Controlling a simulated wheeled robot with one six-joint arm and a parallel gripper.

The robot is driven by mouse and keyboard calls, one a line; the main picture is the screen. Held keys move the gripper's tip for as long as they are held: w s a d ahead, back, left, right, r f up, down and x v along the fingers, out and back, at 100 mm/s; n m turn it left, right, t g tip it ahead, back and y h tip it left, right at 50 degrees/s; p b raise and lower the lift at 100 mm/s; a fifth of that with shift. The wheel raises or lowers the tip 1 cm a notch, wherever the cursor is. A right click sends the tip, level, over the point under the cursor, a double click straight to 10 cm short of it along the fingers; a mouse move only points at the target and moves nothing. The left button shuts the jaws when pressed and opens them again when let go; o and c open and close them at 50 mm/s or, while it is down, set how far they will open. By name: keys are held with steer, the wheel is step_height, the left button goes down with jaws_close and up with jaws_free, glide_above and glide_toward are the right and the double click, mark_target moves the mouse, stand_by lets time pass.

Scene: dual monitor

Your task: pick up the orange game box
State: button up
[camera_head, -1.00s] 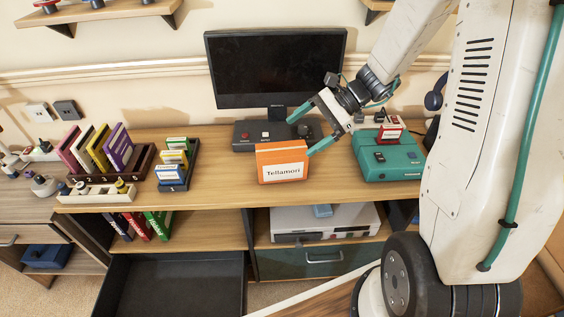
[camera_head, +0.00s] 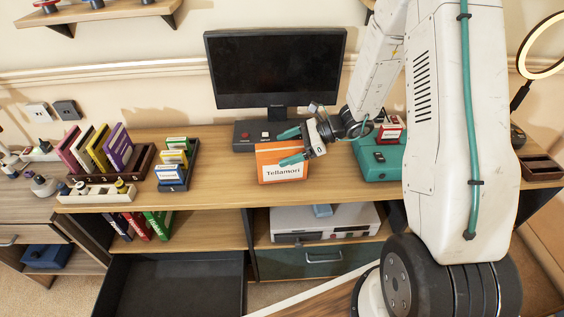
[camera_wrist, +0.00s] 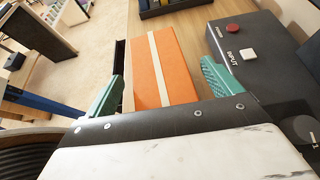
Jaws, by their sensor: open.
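The orange game box (camera_head: 283,173) stands upright near the desk's front edge, with a white label reading "Tellamori" facing the head camera. My gripper (camera_head: 290,146) is open at the box's top, with its teal fingers pointing left over it. In the wrist view the orange box (camera_wrist: 165,72), with a pale stripe, lies between the two spread fingers of my gripper (camera_wrist: 165,85). One finger is on the front side of the box and the other is on the side toward the dark console. I cannot tell whether either finger touches the box.
A dark console (camera_head: 246,136) with red and white buttons sits close behind the box, below the monitor (camera_head: 275,70). A teal console (camera_head: 376,160) stands to the right. Racks of small boxes (camera_head: 172,174) stand left. The desk (camera_head: 225,170) between rack and orange box is clear.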

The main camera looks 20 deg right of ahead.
steer(key=shift+a, duration=0.15)
steer(key=c, duration=1.5)
steer(key=shift+c, duration=0.2)
